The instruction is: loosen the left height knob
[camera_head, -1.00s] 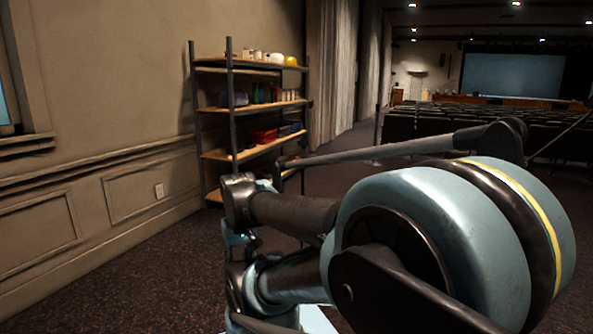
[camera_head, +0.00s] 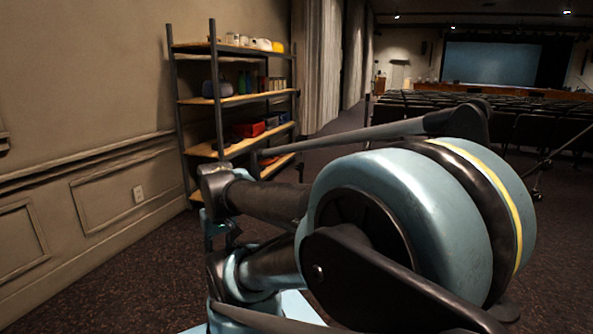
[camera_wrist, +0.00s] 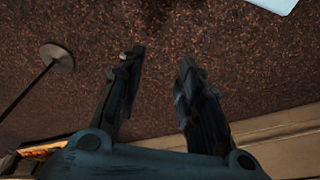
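The left height knob does not show in either view. No mixing desk shows either. My gripper (camera_wrist: 158,68) is in the wrist view, with its two dark fingers spread apart and nothing between them.
A shelf rack (camera_head: 238,98) with jars and boxes stands against the left wall (camera_head: 85,75). Rows of dark seats (camera_head: 480,110) face a screen (camera_head: 490,63) at the back. A round stand base with a thin pole (camera_wrist: 57,56) is on the carpet. Carpet at lower left is clear.

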